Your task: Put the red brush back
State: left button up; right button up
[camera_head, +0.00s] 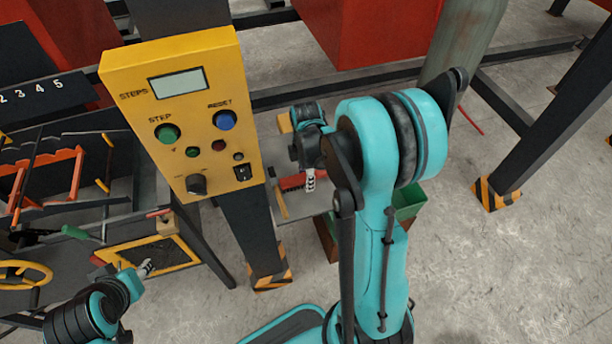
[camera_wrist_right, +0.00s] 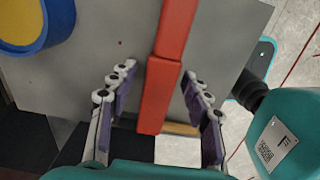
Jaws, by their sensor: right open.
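The red brush (camera_head: 293,183) lies on a grey shelf surface behind the yellow panel post, partly hidden by my right arm. In the right wrist view the long red brush (camera_wrist_right: 160,95) runs from the top edge down between the fingers of my right gripper (camera_wrist_right: 158,80). Those fingers are open, one on each side of it, with visible gaps. My right gripper (camera_head: 310,180) also shows in the head view, beside the brush. My left gripper (camera_head: 145,268) is at the lower left, near a yellow-framed panel; its finger opening is too small to tell.
A yellow control panel (camera_head: 185,110) on a dark post stands left of my right arm. A green bin (camera_head: 408,200) is partly hidden behind that arm. A blue and yellow round object (camera_wrist_right: 35,22) and a wooden stick (camera_wrist_right: 183,129) lie on the grey surface (camera_wrist_right: 100,55). Striped-foot posts stand around.

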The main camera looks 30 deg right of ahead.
notch_tip(320, 180, up, 12)
jog(key=p, duration=0.4)
jog(key=s+a+r+m+t, duration=0.3)
jog(key=s+a+m, duration=0.2)
jog(key=a+m, duration=0.1)
jog(key=s+a+r+m+t, duration=0.3)
jog(key=s+a+m+t, duration=0.1)
jog(key=m, duration=0.5)
jog(key=shift+s+a+r, duration=0.15)
jog(key=shift+s+a, duration=0.75)
jog(key=shift+a, duration=0.35)
